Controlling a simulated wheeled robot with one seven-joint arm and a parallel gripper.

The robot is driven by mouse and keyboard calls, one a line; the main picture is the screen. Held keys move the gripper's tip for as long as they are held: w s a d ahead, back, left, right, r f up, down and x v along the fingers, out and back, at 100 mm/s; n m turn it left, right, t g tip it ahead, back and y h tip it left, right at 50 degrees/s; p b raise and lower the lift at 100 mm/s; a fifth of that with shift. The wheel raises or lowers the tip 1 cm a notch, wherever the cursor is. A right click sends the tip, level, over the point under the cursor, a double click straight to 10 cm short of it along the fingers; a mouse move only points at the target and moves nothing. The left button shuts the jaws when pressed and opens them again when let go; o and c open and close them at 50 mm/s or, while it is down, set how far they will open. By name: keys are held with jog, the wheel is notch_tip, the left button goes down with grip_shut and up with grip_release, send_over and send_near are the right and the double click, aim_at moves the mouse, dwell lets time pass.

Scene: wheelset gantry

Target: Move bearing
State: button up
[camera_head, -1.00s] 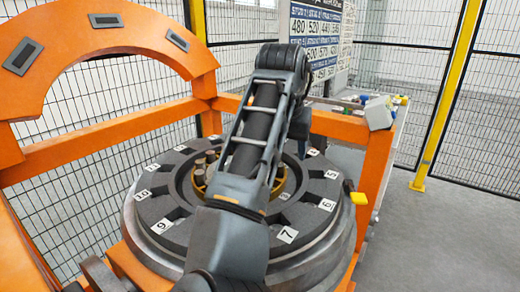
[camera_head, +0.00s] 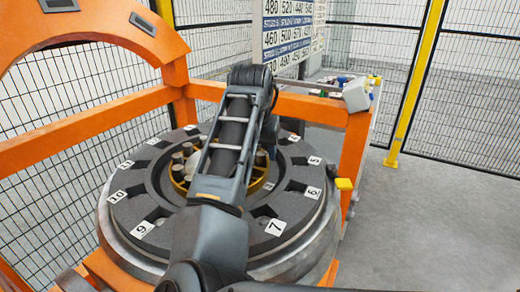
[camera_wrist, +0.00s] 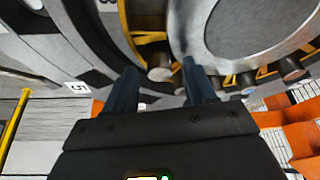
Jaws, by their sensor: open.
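A dark ring with numbered slots (camera_head: 120,195) lies on the round metal wheelset in the head view. At its centre is a yellow cage (camera_head: 178,183) with several short metal cylinders, likely the bearings (camera_head: 187,149), standing in it. My arm covers part of the ring and cage, and my gripper is hidden in this view. In the wrist view my gripper (camera_wrist: 160,70) is open, its two dark fingers apart. One bearing (camera_wrist: 160,73) in the yellow cage shows between the fingertips; I cannot tell whether they touch it. Another bearing (camera_wrist: 290,68) is to the right.
An orange frame (camera_head: 95,128) with an arch stands at the left and back. An orange post (camera_head: 355,150) with a yellow block (camera_head: 344,184) is at the right. A side table with small items, a number board (camera_head: 290,35) and mesh fencing stand behind. Grey floor is clear at right.

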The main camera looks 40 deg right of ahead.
jog(key=shift+c, duration=0.4)
grip_shut()
